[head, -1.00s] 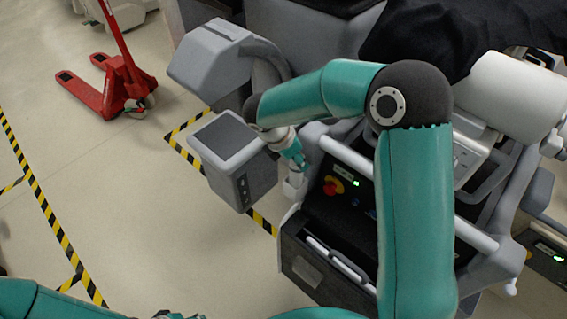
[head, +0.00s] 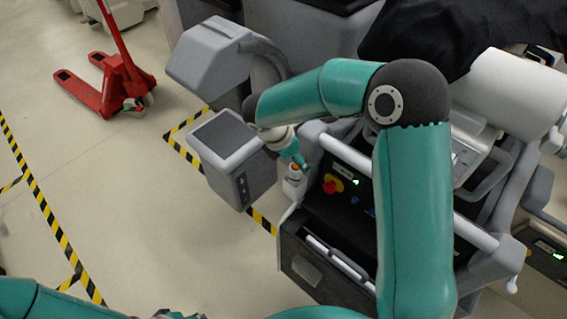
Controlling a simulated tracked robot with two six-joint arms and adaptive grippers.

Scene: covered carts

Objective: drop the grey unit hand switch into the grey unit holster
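The grey unit holster (head: 293,187) is a small light grey box on the left side of the grey unit, beside its front panel. A small piece with an orange-red top (head: 294,168) shows at the holster's mouth; it appears to be the hand switch, upright, with its lower part hidden. My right gripper (head: 300,160) is just above and beside this piece, pointing down. It is too small to tell whether its fingers touch the piece or are open. My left arm shows only at the bottom left edge; its fingertips are out of view.
The grey unit's panel has a red knob on yellow (head: 333,184) and a handle bar (head: 346,157) close to my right gripper. A boxy grey head (head: 226,142) stands just left of the holster. A red pallet jack (head: 118,85) is far left. Open floor lies left.

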